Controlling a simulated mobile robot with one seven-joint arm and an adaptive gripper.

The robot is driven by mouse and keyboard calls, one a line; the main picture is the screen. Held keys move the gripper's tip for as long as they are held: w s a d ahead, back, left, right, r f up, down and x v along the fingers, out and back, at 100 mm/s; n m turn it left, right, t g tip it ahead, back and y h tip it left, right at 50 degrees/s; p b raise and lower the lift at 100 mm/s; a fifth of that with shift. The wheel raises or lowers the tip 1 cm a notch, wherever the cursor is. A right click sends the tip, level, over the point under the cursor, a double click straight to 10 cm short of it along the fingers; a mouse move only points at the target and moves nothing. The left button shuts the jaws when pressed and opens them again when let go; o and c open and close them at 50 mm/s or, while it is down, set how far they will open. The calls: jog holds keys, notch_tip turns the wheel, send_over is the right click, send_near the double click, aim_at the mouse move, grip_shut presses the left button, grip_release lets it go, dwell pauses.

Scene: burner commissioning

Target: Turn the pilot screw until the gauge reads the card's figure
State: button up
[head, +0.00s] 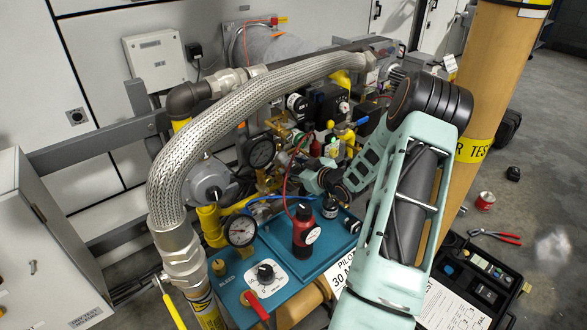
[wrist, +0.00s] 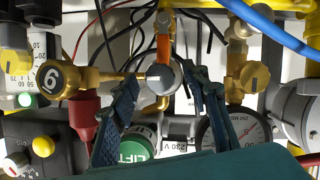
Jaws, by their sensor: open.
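In the wrist view a round grey screw head (wrist: 164,77), with a pale slot-like mark, sits on brass fittings; it may be the pilot screw. My gripper (wrist: 160,82) is open, with one blue finger on each side of it; I cannot tell whether either touches. In the head view my gripper (head: 312,180) is among the fittings, partly hidden by pipework and my arm.
A red bottle-like part (head: 304,232) stands on the teal panel (head: 258,258). A braided hose (head: 230,105) arches over the fittings. In the wrist view a brass part marked 9 (wrist: 50,78) and a green LIFT button (wrist: 137,146) are close by. Tools lie on the floor at right.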

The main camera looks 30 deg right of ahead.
jog(key=shift+c, duration=0.7)
jog(key=c, duration=1)
jog(key=shift+r+p, duration=0.2)
jog(key=shift+p, duration=0.55)
